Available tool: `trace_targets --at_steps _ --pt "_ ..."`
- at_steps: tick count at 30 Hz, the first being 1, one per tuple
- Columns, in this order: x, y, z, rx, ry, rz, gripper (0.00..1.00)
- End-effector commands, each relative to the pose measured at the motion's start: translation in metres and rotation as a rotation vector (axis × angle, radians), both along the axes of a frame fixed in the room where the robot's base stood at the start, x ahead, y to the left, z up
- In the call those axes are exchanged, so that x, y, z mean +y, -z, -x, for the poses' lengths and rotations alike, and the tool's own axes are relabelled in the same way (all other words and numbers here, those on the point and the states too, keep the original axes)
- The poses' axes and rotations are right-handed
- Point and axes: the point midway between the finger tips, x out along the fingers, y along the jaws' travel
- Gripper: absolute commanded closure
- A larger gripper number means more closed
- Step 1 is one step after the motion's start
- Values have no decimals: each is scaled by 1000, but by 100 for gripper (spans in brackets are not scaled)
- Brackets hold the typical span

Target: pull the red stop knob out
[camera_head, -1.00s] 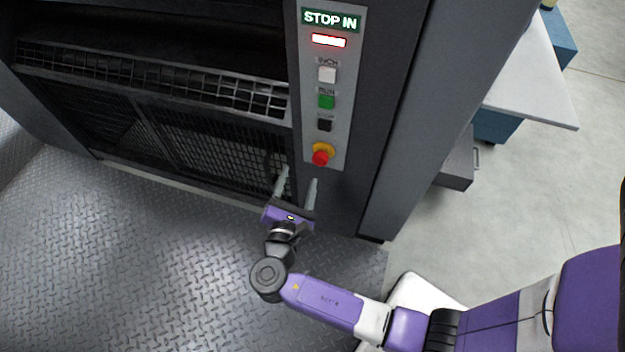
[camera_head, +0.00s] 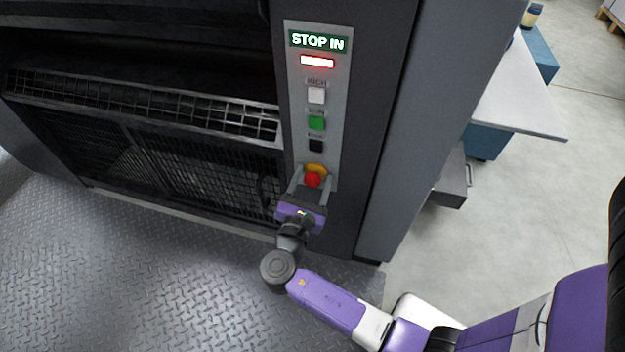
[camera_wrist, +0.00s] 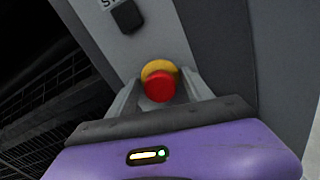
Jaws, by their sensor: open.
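The red stop knob (camera_head: 312,180) sits on a yellow collar (camera_head: 316,169) at the bottom of the grey control panel. My gripper (camera_head: 311,174) is open, with one finger on each side of the knob. In the wrist view the red knob (camera_wrist: 160,86) shows between the two fingers, with the yellow collar (camera_wrist: 157,67) behind it. I cannot tell whether the fingers touch the knob. The display (camera_head: 317,41) at the panel's top reads "STOP IN", and a red lamp (camera_head: 317,62) glows below it.
Above the knob are a black button (camera_head: 315,146), a green button (camera_head: 316,123) and a white button (camera_head: 316,96). A mesh guard (camera_head: 200,180) is to the left. A table (camera_head: 515,95) stands to the right. The tread-plate floor (camera_head: 130,270) in front is clear.

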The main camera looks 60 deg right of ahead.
Motion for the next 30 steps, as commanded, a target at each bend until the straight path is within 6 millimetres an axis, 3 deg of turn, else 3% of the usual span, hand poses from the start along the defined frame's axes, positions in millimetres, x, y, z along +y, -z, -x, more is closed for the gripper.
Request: trace_targets --at_steps 5,14,23,30 --pt "0 0 0 0 0 0 41" --pt "0 0 0 0 0 0 100" --pt "2 -1 0 0 -1 -1 100" --pt "17 -2 6 3 -3 -2 100"
